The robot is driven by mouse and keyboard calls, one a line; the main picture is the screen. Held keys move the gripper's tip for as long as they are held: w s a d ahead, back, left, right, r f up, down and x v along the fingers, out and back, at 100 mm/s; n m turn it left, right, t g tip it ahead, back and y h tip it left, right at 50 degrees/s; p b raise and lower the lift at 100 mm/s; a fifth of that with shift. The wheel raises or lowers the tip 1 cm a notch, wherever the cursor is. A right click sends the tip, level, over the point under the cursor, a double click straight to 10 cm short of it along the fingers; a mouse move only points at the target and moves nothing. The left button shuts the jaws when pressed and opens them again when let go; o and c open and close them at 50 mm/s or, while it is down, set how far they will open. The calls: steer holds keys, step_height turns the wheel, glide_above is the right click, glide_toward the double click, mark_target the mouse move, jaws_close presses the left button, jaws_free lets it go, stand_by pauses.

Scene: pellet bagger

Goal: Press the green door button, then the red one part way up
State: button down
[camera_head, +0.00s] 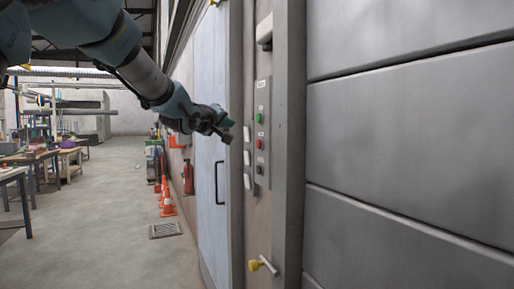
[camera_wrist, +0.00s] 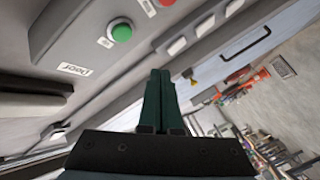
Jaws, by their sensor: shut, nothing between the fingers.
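The door control panel (camera_head: 263,101) is a narrow grey vertical box on the wall beside the big panelled door. Its green button (camera_head: 259,118) sits above the red button (camera_head: 260,144), with a dark button (camera_head: 259,170) lowest. In the wrist view the green button (camera_wrist: 121,32) is at the upper left and a red button (camera_wrist: 165,2) is cut by the top edge. My gripper (camera_head: 229,134) is shut and empty, to the left of the panel. Its fingertips (camera_wrist: 160,74) look apart from the green button in the wrist view.
The panelled grey door (camera_head: 410,150) fills the right side. White switches (camera_head: 247,157) are left of the panel. A yellow-ended lever (camera_head: 262,265) sticks out below. A fire extinguisher (camera_head: 188,178) and orange cones (camera_head: 166,196) stand along the wall.

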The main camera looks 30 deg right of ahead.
step_height(320, 180, down, 7)
steer(key=b, duration=0.4)
steer(key=shift+b, duration=0.3)
steer(key=shift+d, duration=0.15)
steer(key=shift+d+b, duration=2.45)
steer(key=shift+d, duration=1.2)
steer(key=a+p, duration=0.5)
steer(key=a, duration=0.3)
steer(key=shift+w+a+f, duration=0.1)
